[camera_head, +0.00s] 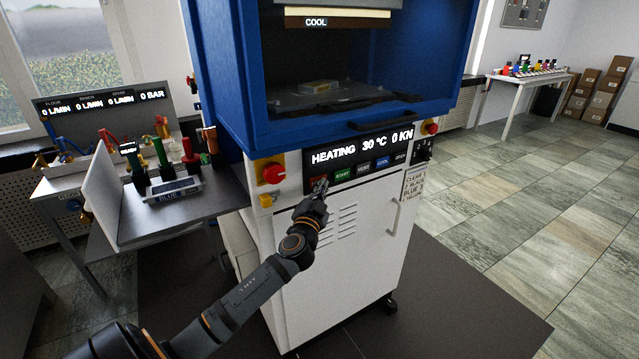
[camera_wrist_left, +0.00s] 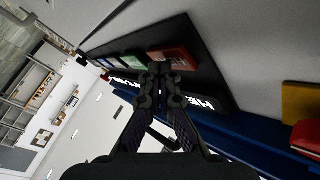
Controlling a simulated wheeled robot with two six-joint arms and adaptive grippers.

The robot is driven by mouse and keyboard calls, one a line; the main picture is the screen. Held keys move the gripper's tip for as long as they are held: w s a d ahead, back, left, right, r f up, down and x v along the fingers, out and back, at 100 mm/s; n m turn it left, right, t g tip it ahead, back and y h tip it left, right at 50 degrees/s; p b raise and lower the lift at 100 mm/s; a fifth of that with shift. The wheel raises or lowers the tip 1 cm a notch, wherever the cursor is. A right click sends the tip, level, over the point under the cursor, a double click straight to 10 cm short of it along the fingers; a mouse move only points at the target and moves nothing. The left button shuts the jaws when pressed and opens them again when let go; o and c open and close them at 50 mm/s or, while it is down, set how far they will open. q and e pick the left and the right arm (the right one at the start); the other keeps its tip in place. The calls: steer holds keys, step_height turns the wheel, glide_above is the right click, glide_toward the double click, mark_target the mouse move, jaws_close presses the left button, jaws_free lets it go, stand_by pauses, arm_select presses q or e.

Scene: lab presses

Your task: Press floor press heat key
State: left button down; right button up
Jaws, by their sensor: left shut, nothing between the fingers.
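The floor press (camera_head: 345,240) has a blue upper frame and a white cabinet. Its dark panel display (camera_head: 360,145) reads HEATING, 30 °C, 0 KN. Below it is a row of keys: a green START key (camera_head: 343,174), a dark key (camera_head: 364,168), a blue COOL key (camera_head: 382,162) and one more at the right. A red-brown key at the row's left end, likely the heat key (camera_wrist_left: 180,56), is mostly hidden by my gripper in the head view. My left gripper (camera_head: 321,184) is shut and empty, its tips (camera_wrist_left: 160,68) at or just in front of that key; contact cannot be told.
A red knob (camera_head: 273,173) on a yellow plate is left of the panel. A side table (camera_head: 190,203) with colored-handled tools stands at left. A door handle (camera_head: 393,218) and a note (camera_head: 414,183) are right of my gripper. The floor at right is clear.

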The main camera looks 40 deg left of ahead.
arm_select(q)
steer(key=shift+d, duration=0.1)
steer(key=shift+s+d, duration=0.3)
steer(key=shift+d, duration=0.3)
steer(key=shift+d, duration=0.1)
steer(key=d, duration=0.1)
steer(key=s+d, duration=0.1)
steer(key=d, duration=0.1)
steer(key=s+d, duration=0.1)
steer(key=shift+d, duration=0.2)
stand_by(0.6)
